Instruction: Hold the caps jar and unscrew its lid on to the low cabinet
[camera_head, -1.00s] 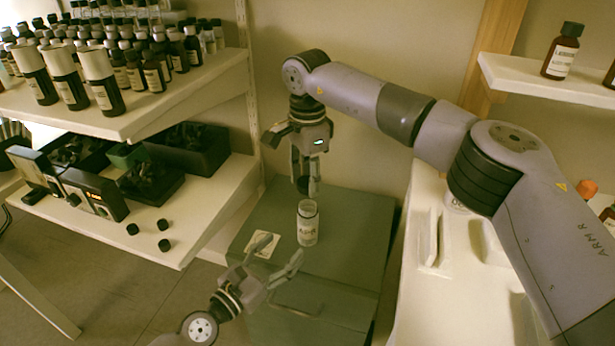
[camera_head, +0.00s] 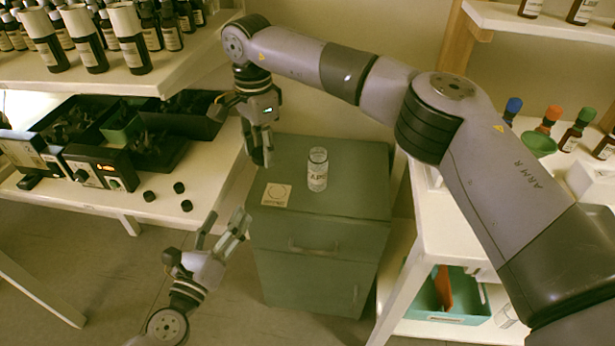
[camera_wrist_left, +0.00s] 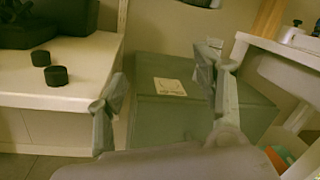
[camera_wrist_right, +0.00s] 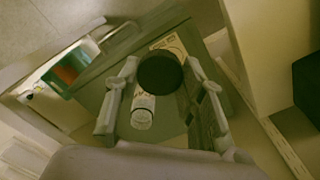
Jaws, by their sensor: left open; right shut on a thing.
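The caps jar (camera_head: 317,172), clear with a white label, stands upright and lidless on the low green cabinet (camera_head: 350,205); it also shows in the right wrist view (camera_wrist_right: 143,108). My right gripper (camera_head: 262,150) is shut on the round black lid (camera_wrist_right: 160,73) and holds it in the air, up and left of the jar in the head view. A pale square card (camera_head: 276,195) with a ring mark lies on the cabinet top beside the jar, and shows in the left wrist view (camera_wrist_left: 170,87). My left gripper (camera_head: 225,222) is open and empty, left of the cabinet's front.
A white bench on the left bears black trays (camera_head: 140,150), a device with a display (camera_head: 100,168) and several loose black caps (camera_head: 186,205). A shelf of bottles (camera_head: 130,45) hangs above it. Bottles (camera_head: 550,118) and a teal bin (camera_head: 450,300) are on the right.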

